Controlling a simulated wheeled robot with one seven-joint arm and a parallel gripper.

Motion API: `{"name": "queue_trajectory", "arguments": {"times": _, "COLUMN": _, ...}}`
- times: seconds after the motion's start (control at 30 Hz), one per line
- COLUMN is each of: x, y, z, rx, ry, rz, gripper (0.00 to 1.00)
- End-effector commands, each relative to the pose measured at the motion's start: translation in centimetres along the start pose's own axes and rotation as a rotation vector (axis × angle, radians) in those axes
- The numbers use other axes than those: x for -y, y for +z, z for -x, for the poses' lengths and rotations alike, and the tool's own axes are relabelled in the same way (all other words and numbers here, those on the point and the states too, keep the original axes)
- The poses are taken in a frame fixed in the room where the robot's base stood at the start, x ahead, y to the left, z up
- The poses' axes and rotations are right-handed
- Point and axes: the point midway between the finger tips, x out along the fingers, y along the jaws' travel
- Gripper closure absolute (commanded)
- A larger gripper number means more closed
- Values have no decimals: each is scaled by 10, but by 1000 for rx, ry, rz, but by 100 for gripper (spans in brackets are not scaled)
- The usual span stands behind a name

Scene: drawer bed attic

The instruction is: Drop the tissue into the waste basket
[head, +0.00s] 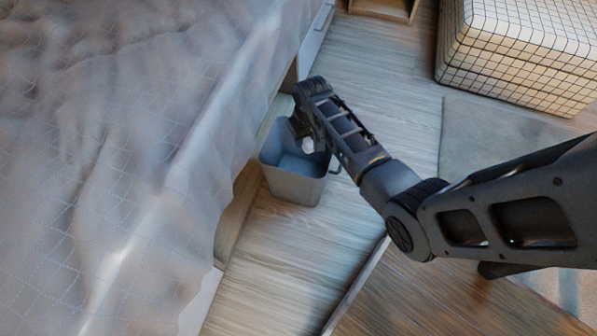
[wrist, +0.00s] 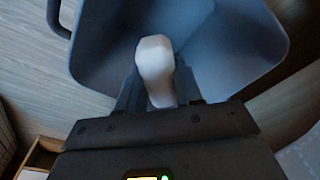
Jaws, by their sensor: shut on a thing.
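The waste basket (head: 293,186) is a blue-grey open bin on the wood floor beside the bed. My gripper (head: 305,138) is over its far side in the head view. The basket (wrist: 232,75) opens around and beyond the tissue there. I cannot tell exactly how far the tissue is from the basket's floor.
The bed (head: 110,150) with a grey quilt fills the left, close to the basket. A checked ottoman (head: 520,50) stands at the upper right by a grey rug (head: 480,130). The wood floor (head: 400,95) right of the basket is clear.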

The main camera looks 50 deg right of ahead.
Motion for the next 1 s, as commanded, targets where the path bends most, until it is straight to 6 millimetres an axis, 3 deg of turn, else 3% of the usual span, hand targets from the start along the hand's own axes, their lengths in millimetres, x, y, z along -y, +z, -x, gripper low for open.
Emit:
{"name": "queue_trajectory", "arguments": {"times": 0.27, "x": 0, "y": 0, "z": -2, "rx": 0, "ry": 0, "rz": 0, "gripper": 100}}
{"name": "queue_trajectory", "arguments": {"times": 0.3, "x": 0, "y": 0, "z": -2, "rx": 0, "ry": 0, "rz": 0, "gripper": 64}}
{"name": "queue_trajectory", "arguments": {"times": 0.6, "x": 0, "y": 0, "z": -2, "rx": 0, "ry": 0, "rz": 0, "gripper": 35}}
{"name": "queue_trajectory", "arguments": {"times": 0.87, "x": 0, "y": 0, "z": 0, "rx": 0, "ry": 0, "rz": 0, "gripper": 35}}
{"name": "queue_trajectory", "arguments": {"times": 1.0, "x": 0, "y": -1, "z": 14, "rx": -1, "ry": 0, "rz": 0, "gripper": 35}}
